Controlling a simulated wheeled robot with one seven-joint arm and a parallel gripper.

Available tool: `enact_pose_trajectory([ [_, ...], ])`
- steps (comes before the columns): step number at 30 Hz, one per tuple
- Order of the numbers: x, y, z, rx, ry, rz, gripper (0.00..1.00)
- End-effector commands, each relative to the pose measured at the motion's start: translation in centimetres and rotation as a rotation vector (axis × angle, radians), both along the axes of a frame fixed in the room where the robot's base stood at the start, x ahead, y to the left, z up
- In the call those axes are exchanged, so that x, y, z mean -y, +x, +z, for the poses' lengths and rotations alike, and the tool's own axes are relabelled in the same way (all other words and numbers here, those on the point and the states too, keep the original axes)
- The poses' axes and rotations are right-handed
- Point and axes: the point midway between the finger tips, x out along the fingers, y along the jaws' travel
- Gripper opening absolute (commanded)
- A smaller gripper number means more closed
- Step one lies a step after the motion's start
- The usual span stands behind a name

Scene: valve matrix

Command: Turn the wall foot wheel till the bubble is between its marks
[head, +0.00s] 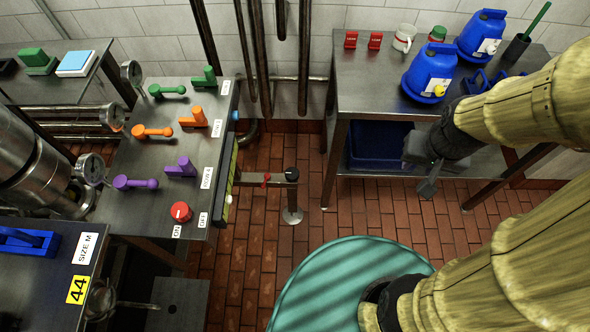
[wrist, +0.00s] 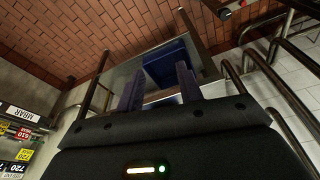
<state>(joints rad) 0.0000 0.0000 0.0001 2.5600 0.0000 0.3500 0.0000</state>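I cannot pick out a foot wheel or a bubble with marks for certain. A short horizontal bar (head: 262,180) with a red piece and a black end stands on a post with a round foot (head: 292,216) on the floor, right of the valve bench. My gripper (head: 428,188) is in front of the right table, above the floor and apart from the bar. In the wrist view its two fingers (wrist: 160,88) stand apart with nothing between them, so it is open and empty. A similar bar end with red on it (wrist: 228,10) shows at that view's top edge.
The valve bench (head: 150,213) carries coloured handles and a red knob. The right table (head: 371,82) holds blue jugs, with a blue bin (head: 372,148) beneath. A teal round top (head: 335,290) is in front. Tiled floor (head: 262,225) between is clear. Pipes run up the wall.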

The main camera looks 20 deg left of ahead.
Motion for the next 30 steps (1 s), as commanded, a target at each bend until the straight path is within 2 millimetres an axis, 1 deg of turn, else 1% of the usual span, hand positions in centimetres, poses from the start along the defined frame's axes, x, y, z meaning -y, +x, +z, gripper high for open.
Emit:
enact_pose_trajectory([
  [1, 0.0, 0.0, 0.0, 0.000, 0.000, 0.000, 0.40],
  [4, -0.1, 0.1, -0.4, 0.003, 0.002, 0.000, 0.60],
  [5, -0.3, 0.2, -0.7, 0.005, 0.004, 0.001, 0.66],
  [6, -0.5, 0.4, -1.3, 0.010, 0.007, 0.001, 0.74],
  [7, -0.7, 0.6, -1.9, 0.014, 0.010, -0.001, 0.75],
  [8, -1.0, 0.8, -2.6, 0.020, 0.015, -0.002, 0.75],
  [11, -2.3, 1.8, -5.5, 0.048, 0.032, -0.005, 0.75],
  [15, -4.6, 3.6, -10.6, 0.103, 0.060, -0.018, 0.75],
  [17, -5.7, 4.3, -12.7, 0.129, 0.070, -0.026, 0.75],
  [21, -8.0, 5.8, -17.6, 0.190, 0.087, -0.043, 0.75],
  [29, -12.0, 7.9, -26.4, 0.313, 0.098, -0.072, 0.75],
  [30, -12.6, 8.1, -27.7, 0.333, 0.099, -0.076, 0.75],
])
